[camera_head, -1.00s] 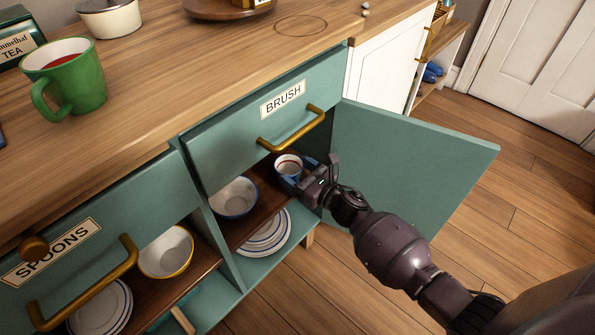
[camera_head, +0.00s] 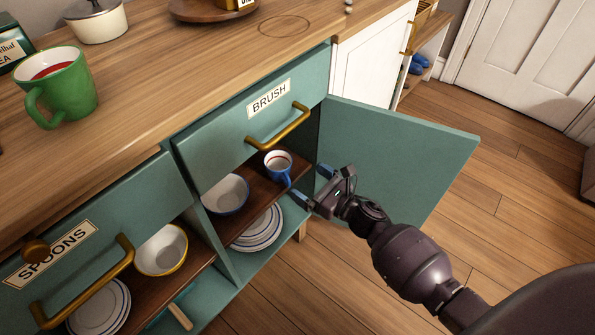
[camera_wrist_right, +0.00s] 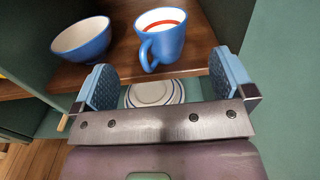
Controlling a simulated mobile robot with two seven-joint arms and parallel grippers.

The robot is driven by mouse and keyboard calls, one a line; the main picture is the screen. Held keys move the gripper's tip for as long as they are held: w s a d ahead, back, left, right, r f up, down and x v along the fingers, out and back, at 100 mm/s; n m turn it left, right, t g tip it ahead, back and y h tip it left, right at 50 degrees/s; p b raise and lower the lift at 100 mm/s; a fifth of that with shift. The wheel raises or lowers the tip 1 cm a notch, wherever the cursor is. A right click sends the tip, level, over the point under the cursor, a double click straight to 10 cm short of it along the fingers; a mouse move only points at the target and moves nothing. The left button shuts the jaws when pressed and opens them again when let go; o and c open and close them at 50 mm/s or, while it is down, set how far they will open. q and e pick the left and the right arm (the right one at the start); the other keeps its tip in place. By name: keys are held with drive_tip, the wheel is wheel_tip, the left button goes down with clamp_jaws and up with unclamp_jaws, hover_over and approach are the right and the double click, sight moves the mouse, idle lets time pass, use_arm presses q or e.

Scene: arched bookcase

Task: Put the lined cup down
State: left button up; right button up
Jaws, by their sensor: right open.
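The lined cup (camera_head: 278,166) is blue outside and white inside with a red line. It stands upright on the brown shelf (camera_head: 240,219) inside the open cupboard, right of a blue bowl (camera_head: 225,194). In the right wrist view the cup (camera_wrist_right: 166,40) stands beyond the fingertips, with its handle toward me. My right gripper (camera_head: 314,187) is open and empty, just in front of the shelf and apart from the cup. Its two blue finger pads (camera_wrist_right: 162,84) show wide apart in the wrist view. My left gripper is not in view.
The open teal door (camera_head: 400,160) stands right of my right gripper. The BRUSH drawer (camera_head: 252,115) with its brass handle juts above the shelf. Striped plates (camera_head: 259,229) lie on the lower shelf. A green mug (camera_head: 64,88) stands on the counter.

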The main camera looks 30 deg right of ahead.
drive_tip(key=shift+v, duration=2)
drive_tip(key=s+d+r+m+h+p, duration=0.2)
drive_tip(key=s+r+m+h+p, duration=0.4)
drive_tip(key=s+r+m+p, duration=1.15)
use_arm(q)
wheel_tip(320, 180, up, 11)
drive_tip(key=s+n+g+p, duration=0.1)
drive_tip(key=p, duration=0.3)
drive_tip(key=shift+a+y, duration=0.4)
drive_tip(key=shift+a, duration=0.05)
use_arm(e)
drive_tip(key=s+a+r+m+g, duration=0.1)
drive_tip(key=s+a+m+g, duration=0.1)
drive_tip(key=s+m, duration=0.6)
drive_tip(key=s+a+r+m+g, duration=0.2)
drive_tip(key=s+m+g, duration=0.2)
drive_tip(key=s+m, duration=0.5)
drive_tip(key=m, duration=0.4)
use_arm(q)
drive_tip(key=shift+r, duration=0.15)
use_arm(e)
drive_tip(key=shift+s, duration=0.1)
drive_tip(key=shift+c, duration=0.2)
